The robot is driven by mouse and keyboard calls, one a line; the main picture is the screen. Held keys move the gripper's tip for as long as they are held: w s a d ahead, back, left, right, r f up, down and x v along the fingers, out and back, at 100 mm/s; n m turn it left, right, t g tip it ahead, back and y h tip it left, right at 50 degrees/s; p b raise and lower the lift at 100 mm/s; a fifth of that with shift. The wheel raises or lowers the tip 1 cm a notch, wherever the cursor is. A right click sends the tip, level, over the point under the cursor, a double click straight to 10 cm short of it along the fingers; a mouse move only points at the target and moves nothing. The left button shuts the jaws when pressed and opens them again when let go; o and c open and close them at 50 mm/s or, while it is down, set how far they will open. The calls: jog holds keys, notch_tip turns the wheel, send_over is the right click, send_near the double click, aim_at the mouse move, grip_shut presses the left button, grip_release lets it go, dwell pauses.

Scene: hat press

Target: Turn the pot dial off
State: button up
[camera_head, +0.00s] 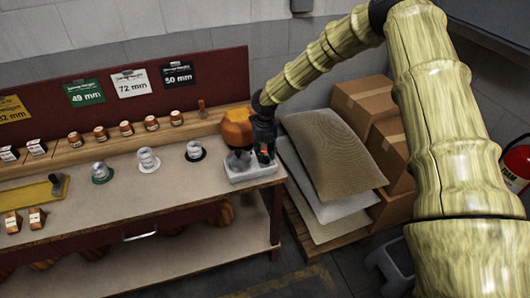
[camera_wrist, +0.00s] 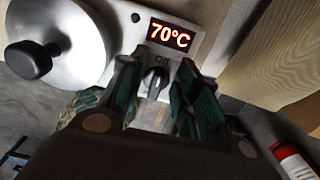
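The pot (camera_wrist: 75,65), with a shiny round lid and black knob, is at the upper left of the wrist view. The dial (camera_wrist: 157,82) shows just under that word, partly hidden by my gripper. My gripper (camera_wrist: 157,72) is open, with one finger on either side of the dial; whether either touches it I cannot tell. In the head view the pot's base (camera_head: 238,178) sits at the bench's right end, with my gripper (camera_head: 264,155) over its right part.
The workbench (camera_head: 130,205) holds several small pots and blocks left of the pot. An orange rounded object (camera_head: 237,128) stands behind it. Stacked sacks (camera_head: 335,155) and cardboard boxes (camera_head: 365,100) are close on the right. A red extinguisher (camera_head: 517,163) is at the far right.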

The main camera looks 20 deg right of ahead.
notch_tip(320, 180, up, 12)
dwell(0.5)
jog(key=shift+d+f, duration=0.1)
jog(key=shift+f, duration=0.05)
